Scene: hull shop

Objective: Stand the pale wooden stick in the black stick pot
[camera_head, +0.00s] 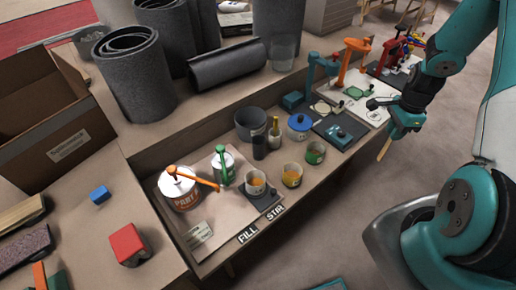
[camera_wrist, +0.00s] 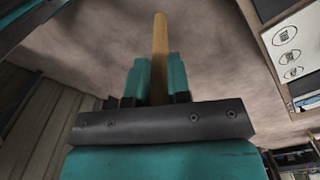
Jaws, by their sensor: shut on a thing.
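My gripper (camera_head: 392,128) is shut on the pale wooden stick (camera_head: 384,149), which hangs below it, slightly tilted, in the head view. In the wrist view the stick (camera_wrist: 160,45) stands out between the two teal fingers (camera_wrist: 159,80). The gripper is in the air off the right front edge of the bench, over the floor. A small black cylinder (camera_head: 259,148), which looks like the black stick pot, stands on the bench well to the left. A wider dark grey pot (camera_head: 249,121) stands just behind it. The inside of the black cylinder cannot be made out.
A bottle (camera_head: 275,130), open cups (camera_head: 292,175) and a blue-lidded pot (camera_head: 298,125) stand close to the black cylinder. A white can with an orange pump (camera_head: 179,188) is further left. Coloured pump stands (camera_head: 318,72) line the back right. Floor is clear below my gripper.

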